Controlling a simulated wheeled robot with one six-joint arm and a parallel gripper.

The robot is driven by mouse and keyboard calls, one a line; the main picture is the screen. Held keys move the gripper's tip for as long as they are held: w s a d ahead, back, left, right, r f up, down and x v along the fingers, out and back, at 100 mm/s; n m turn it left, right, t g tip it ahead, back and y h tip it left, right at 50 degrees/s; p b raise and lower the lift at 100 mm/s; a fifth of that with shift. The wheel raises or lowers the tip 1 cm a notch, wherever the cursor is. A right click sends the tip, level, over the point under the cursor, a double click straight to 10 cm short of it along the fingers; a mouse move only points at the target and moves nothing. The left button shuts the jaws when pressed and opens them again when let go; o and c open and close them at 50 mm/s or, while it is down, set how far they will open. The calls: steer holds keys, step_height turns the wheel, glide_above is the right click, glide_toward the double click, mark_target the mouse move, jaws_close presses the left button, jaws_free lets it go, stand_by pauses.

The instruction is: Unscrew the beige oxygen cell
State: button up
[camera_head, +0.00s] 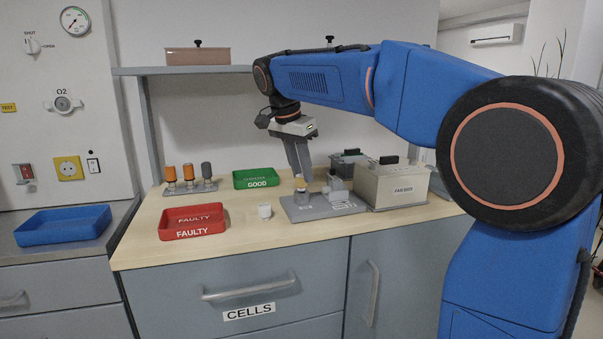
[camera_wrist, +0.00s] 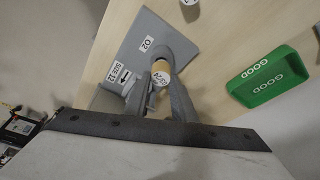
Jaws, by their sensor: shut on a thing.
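The beige oxygen cell (camera_wrist: 161,75) shows in the wrist view as a short cylinder with a beige band and a pale, labelled end. My gripper (camera_wrist: 161,92) has one finger on each side of it and is shut on it. In the head view my gripper (camera_head: 302,178) points down over the back left part of a grey plate (camera_head: 293,211), just above a silver-grey round fitting (camera_head: 302,198). The fingers largely hide the cell there. I cannot tell whether the cell still sits in the fitting. The plate (camera_wrist: 172,38) carries an O2 label in the wrist view.
A small white cup-like piece (camera_head: 265,211) stands left of the plate. A red FAULTY tray (camera_head: 192,234) and a green GOOD tray (camera_head: 256,187) lie further left. A rack (camera_head: 190,188) holds orange and grey cells. A beige box (camera_head: 392,190) stands close on the right.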

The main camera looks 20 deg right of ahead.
steer(key=shift+r, duration=1.2)
